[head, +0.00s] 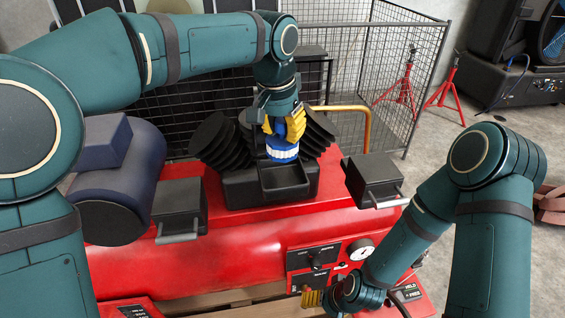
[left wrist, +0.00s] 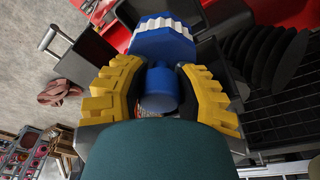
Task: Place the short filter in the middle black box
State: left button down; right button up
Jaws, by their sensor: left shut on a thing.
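The filter is blue with a white ribbed band (head: 283,153). My left gripper (head: 285,126) is shut on it and holds it upright above the middle black box (head: 285,190). In the left wrist view the yellow fingers (left wrist: 160,92) close on both sides of the filter's narrower blue part, and its wide ribbed end (left wrist: 163,38) points away from the wrist. I cannot tell whether the filter's lower end touches the box. My right gripper (head: 312,298) is low at the front of the red machine; its yellow fingers are partly hidden.
Black boxes with handles stand at the left (head: 180,208) and right (head: 372,180) on the red machine (head: 240,245). Black ribbed parts (head: 222,142) flank the middle box closely. A yellow rail (head: 355,110) and wire cage (head: 385,65) stand behind.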

aim_at(281, 133)
pick_arm(q)
jog(key=f, duration=0.3)
jog(key=shift+s, duration=0.25)
jog(key=shift+w+f+b, duration=0.15)
jog(key=shift+f+b, duration=0.3)
jog(key=shift+f, duration=1.85)
jog(key=shift+f, duration=0.15)
jog(key=c, duration=0.7)
grip_release()
jog(key=shift+o, duration=0.2)
